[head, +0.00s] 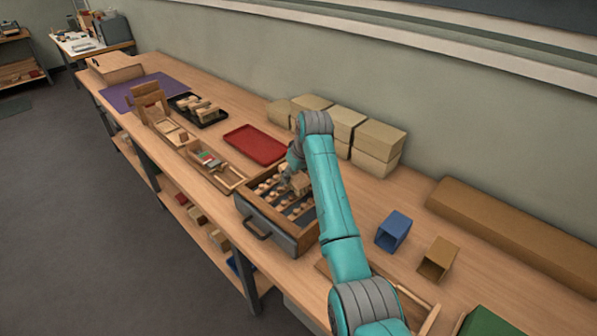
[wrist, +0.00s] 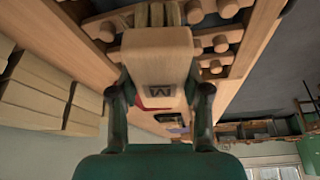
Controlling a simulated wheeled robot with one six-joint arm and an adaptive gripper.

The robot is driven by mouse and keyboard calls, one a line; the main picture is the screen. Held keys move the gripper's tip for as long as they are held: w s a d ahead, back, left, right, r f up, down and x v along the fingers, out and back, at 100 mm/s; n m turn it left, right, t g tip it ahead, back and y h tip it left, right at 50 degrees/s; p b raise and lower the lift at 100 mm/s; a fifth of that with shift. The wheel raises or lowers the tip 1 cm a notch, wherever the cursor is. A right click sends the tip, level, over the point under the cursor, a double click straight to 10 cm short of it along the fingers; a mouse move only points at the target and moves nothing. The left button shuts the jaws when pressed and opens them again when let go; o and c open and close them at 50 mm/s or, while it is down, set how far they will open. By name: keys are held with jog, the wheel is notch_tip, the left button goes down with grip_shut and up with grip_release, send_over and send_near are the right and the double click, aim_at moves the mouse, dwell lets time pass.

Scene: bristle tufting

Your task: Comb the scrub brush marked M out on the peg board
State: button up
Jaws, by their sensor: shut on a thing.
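The scrub brush (wrist: 158,55) is a pale wooden block with a dark M on its end. It also shows small in the head view (head: 301,183). My gripper (wrist: 161,88) is shut on the block, one finger on each side. In the head view my gripper (head: 293,165) is over the peg board (head: 308,222), a wood-framed box with rows of pale pegs. The brush's bristles (wrist: 160,14) face the pegs and sit between them; I cannot tell how deep they reach.
A red tray (head: 255,144) lies behind the peg board, and a divided wooden tray (head: 232,178) stands to its left. Tan blocks (head: 378,138) are stacked by the wall. A blue open box (head: 394,231) and a tan one (head: 437,258) stand to the right.

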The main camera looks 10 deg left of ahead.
jog(key=shift+s+a, duration=0.75)
jog(key=shift+s, duration=0.25)
jog(key=shift+s+a, duration=0.75)
jog(key=shift+s, duration=0.2)
jog(key=shift+w+d+f, duration=0.1)
jog(key=shift+w+d, duration=0.5)
jog(key=shift+w, duration=0.2)
jog(key=shift+w+d, duration=0.6)
jog(key=shift+w, duration=0.15)
jog(key=shift+w+d+r, duration=0.1)
jog(key=shift+w+r, duration=0.05)
jog(key=shift+r, duration=0.05)
jog(key=shift+s+a+f, duration=0.1)
jog(key=shift+s+a, duration=0.55)
jog(key=shift+s, duration=0.2)
jog(key=shift+s+a, duration=0.65)
jog(key=shift+s, duration=0.2)
jog(key=shift+w+d+f, duration=0.1)
jog(key=shift+w+d, duration=0.5)
jog(key=shift+w, duration=0.2)
jog(key=shift+w+d, duration=0.6)
jog(key=shift+w, duration=0.15)
jog(key=w+d+r, duration=0.2)
jog(key=w+r, duration=0.1)
jog(key=r, duration=0.3)
jog(key=shift+d+r, duration=0.15)
jog(key=shift+d, duration=0.1)
